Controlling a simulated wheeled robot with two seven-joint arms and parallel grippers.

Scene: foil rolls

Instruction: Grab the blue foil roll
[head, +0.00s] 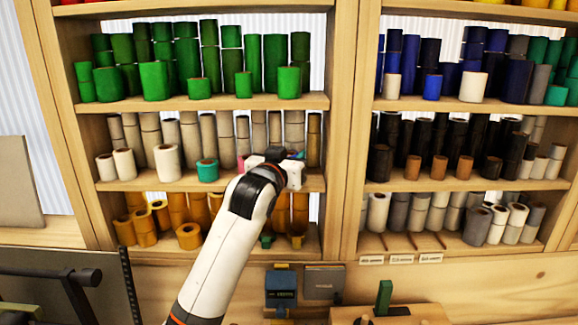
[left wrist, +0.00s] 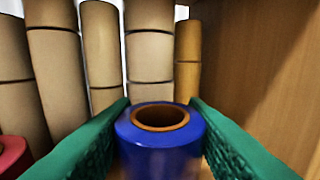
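The blue foil roll (left wrist: 160,145) stands upright in the left wrist view, its brown core facing up. My left gripper (left wrist: 161,102) has its two green finger pads around it, one on each side. The pads lie very close to the roll's sides; whether they press on it I cannot tell. In the head view my left gripper (head: 275,160) reaches into the shelf bay with the beige rolls and hides most of the blue roll. My right gripper is in neither view.
A red-pink roll (left wrist: 12,155) stands left of the gripper. Tall beige rolls (left wrist: 105,60) stand behind, and a wooden side wall (left wrist: 265,70) is close on the right. Green rolls (head: 155,80) fill the shelf above, orange ones (head: 188,237) the shelf below.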

